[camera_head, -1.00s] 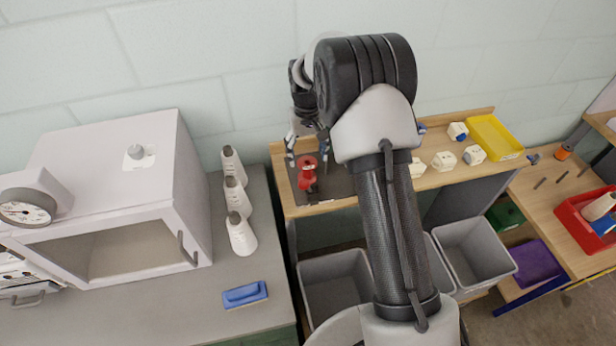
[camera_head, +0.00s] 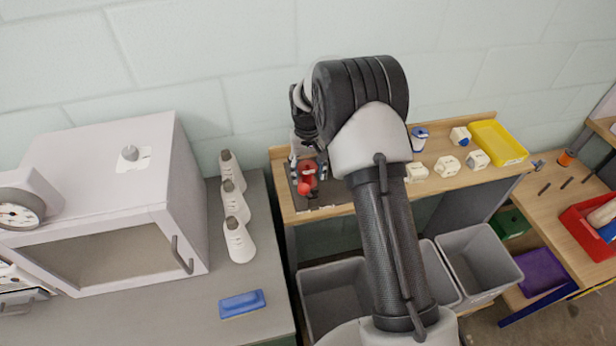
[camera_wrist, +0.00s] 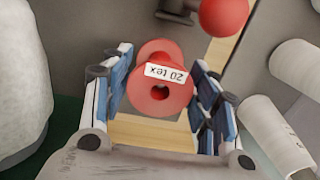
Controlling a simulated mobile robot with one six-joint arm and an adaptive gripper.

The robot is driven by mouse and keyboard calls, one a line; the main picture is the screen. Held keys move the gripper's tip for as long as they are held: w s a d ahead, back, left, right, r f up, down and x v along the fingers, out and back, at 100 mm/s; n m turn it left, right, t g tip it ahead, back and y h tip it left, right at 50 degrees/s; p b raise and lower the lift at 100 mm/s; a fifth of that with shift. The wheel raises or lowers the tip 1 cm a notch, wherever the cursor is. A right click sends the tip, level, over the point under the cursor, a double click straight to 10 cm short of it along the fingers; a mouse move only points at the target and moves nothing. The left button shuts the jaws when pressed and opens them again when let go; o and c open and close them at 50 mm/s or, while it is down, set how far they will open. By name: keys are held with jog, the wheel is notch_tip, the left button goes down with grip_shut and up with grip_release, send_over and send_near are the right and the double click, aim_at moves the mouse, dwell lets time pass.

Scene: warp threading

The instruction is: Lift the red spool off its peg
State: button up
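The red spool (camera_wrist: 172,108) has a white "20 tex" label and a dark centre hole, and sits between my gripper's two blue-padded fingers in the wrist view. My gripper (camera_wrist: 160,72) is open around it, one finger on each side; whether a pad touches the spool I cannot tell. In the head view my gripper (camera_head: 308,168) is low over the red spool (camera_head: 308,178) at the left end of the wooden bench. The peg is hidden from both views.
A red ball (camera_wrist: 224,14) is close beside the spool, on a dark fixture. White blocks (camera_head: 447,166) and a yellow tray (camera_head: 498,142) are to the right on the bench. Grey bins (camera_head: 335,290) sit below.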

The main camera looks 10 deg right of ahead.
jog(key=c, duration=0.6)
jog(key=shift+r+p, duration=2.6)
jog(key=shift+r, duration=1.2)
